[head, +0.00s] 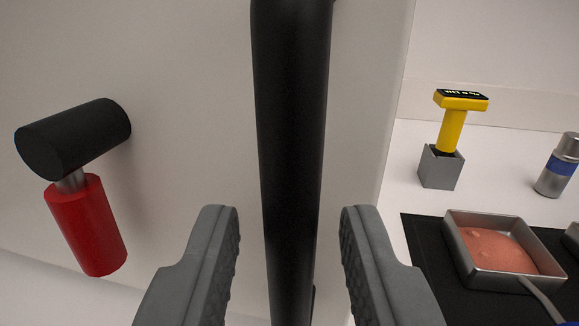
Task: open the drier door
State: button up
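A black vertical bar handle (292,130) stands in front of a pale grey door panel (200,60) in the head view. It runs from the top edge to the bottom edge of the picture. My gripper (290,215) is open, with one grey finger on each side of the bar and a visible gap to it on both sides. Whether the bar lies fully between the fingertips in depth is hard to tell. The door's right edge runs down at the picture's middle right. The door's hinges are not in view.
A red grip with a black cylindrical head (86,222) projects from the panel at left. Right of the panel, a white surface holds a yellow-handled tool in a grey block (440,170), a blue-banded silver jar (556,170) and a metal tray of pink material (460,245) on a black mat (425,250).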

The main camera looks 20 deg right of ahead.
jog(key=shift+x, duration=0.85)
grip_shut()
jog(key=shift+s, duration=0.1)
